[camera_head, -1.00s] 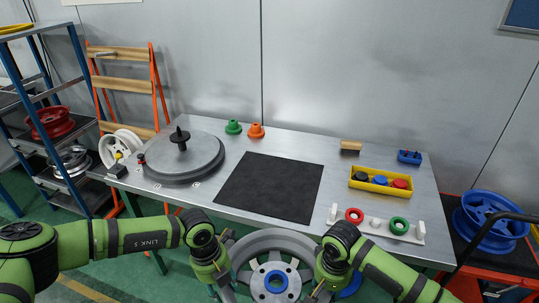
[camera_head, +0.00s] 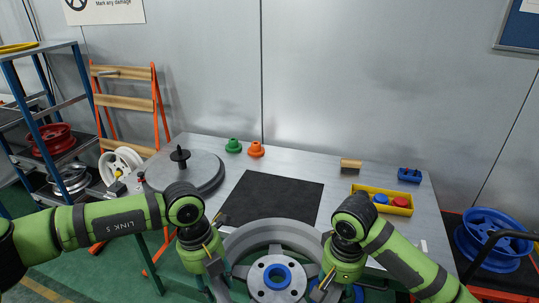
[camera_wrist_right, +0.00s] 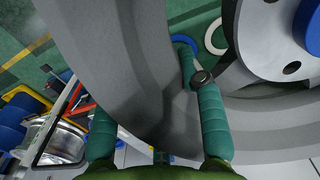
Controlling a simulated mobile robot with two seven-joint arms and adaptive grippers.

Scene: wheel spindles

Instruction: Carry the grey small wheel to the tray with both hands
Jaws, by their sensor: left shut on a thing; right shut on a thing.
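The grey wheel (camera_head: 300,233) is held up at the front of the workbench, its face with a blue hub ring (camera_head: 277,277) towards me. My left gripper (camera_head: 217,268) is shut on the left side of its rim. My right gripper (camera_head: 326,284) is shut on the right side; the right wrist view shows the grey rim (camera_wrist_right: 110,60) between the two green fingers (camera_wrist_right: 155,110). The wheel's lower part is cut off in the head view. A yellow tray (camera_head: 398,210) with small coloured parts stands at the bench's right, partly hidden by my right arm.
A black mat (camera_head: 270,198) lies mid-bench behind the wheel. A round grey plate with a black spindle (camera_head: 185,172) is at the left. Green (camera_head: 233,146) and orange (camera_head: 256,150) cones stand behind. A blue wheel (camera_head: 490,240) is at the far right.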

